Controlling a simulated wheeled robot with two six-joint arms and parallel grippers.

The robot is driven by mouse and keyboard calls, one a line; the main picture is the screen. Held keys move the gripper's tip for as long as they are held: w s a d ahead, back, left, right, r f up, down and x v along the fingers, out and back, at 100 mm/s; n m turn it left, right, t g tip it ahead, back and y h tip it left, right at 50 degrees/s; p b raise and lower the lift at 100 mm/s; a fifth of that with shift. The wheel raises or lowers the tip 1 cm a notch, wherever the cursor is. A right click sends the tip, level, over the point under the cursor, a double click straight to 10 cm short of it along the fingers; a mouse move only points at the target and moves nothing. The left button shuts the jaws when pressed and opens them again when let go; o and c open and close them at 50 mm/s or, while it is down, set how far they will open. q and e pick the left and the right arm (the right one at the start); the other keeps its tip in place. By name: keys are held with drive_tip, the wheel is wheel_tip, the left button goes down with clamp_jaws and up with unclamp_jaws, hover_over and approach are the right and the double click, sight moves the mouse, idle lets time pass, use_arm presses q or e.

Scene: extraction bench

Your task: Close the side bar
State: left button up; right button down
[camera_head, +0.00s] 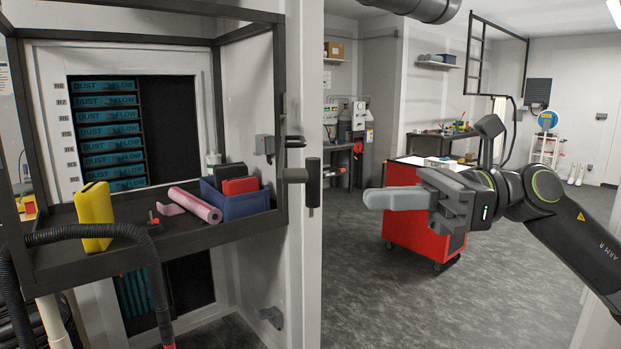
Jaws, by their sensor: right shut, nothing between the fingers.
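A dark handle (296,175) with a short upright plate (314,183) is on the edge of the white upright panel (305,255) at the right side of the bench. A smaller dark latch piece (295,142) is just above it. I cannot tell for sure which of these parts is the side bar. My right gripper (370,198) is shut and empty, its fingers pointing left toward the handle. A clear gap separates its fingertips from the panel. My left gripper is not in view.
The bench shelf (190,242) holds a yellow block (95,217), a pink roll (195,205) and a blue bin (235,205). A black hose (140,243) crosses in front. A red cart (408,230) stands behind my right gripper. Open floor lies right of the panel.

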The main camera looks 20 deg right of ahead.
use_arm(q)
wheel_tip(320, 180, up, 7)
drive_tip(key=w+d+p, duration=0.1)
drive_tip(key=p, duration=0.5)
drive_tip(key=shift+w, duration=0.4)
use_arm(e)
drive_tip(key=x, duration=0.9)
drive_tip(key=shift+a, duration=0.25)
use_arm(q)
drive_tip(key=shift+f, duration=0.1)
